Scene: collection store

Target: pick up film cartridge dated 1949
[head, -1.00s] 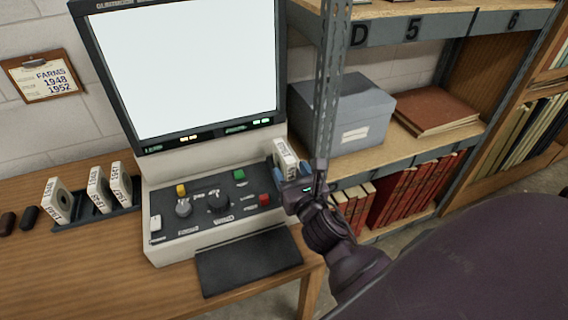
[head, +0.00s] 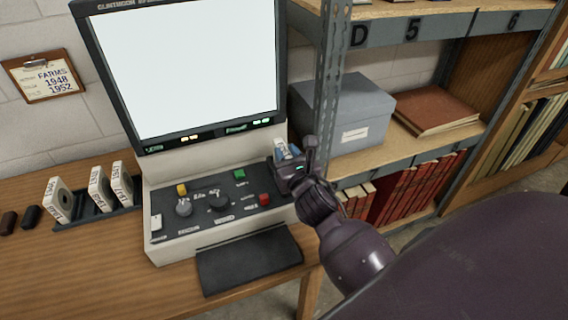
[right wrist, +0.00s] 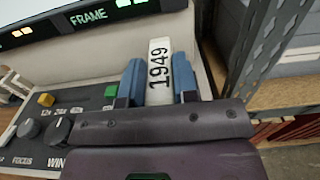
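The film cartridge dated 1949 (right wrist: 159,68) stands upright in the right wrist view, its white spine with black digits facing me. The two blue fingers of my right gripper (right wrist: 160,88) are on either side of it, open around it, with slim gaps at most. Its lower end is hidden behind the gripper body. In the head view my right gripper (head: 287,155) is at the right side of the film reader and hides most of the cartridge. My left gripper is not in view.
The film reader (head: 160,240) with lit screen and knobs stands on the wooden desk (head: 100,285). A dark rack (head: 108,207) at left holds three other white cartridges. A metal shelf post (head: 325,80) and a grey box (head: 345,115) are close to the right gripper.

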